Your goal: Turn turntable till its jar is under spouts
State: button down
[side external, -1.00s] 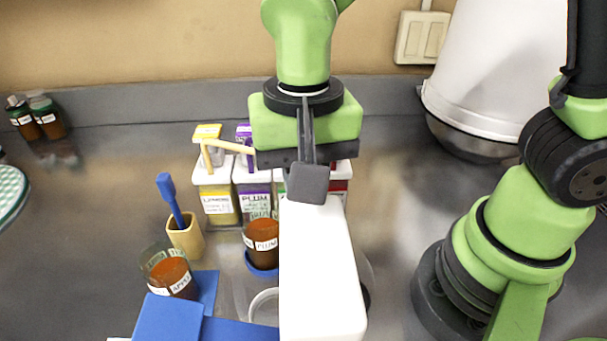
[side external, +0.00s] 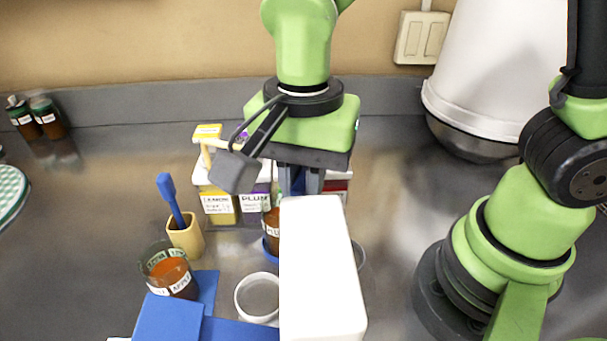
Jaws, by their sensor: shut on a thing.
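My gripper (side external: 302,186) points down behind a tall white block (side external: 322,270). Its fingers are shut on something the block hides. The turntable is mostly hidden by the block; what seems its pale edge (side external: 361,256) shows at the right. A jar of brown-red content (side external: 271,224) stands in a blue holder (side external: 269,250), partly covered by the block. A white ring (side external: 257,298), seemingly an empty seat, lies in front of it. I cannot make out the spouts. Buckets labelled lemon (side external: 219,206) and plum (side external: 254,206) stand behind.
An apple jar (side external: 170,272) stands by blue blocks (side external: 168,318) at the front left. A yellow cup (side external: 186,238) holds a blue-handled tool. More jars (side external: 48,118) stand far left. A large white vessel (side external: 492,75) is at the right.

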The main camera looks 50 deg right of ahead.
jog(key=shift+m, duration=1.8)
jog(key=shift+r+m, duration=0.1)
jog(key=shift+m, duration=0.6)
jog(key=c, duration=1.1)
grip_release()
notch_tip(320, 180, up, 10)
jog(key=shift+f, duration=0.1)
jog(key=shift+d, duration=0.1)
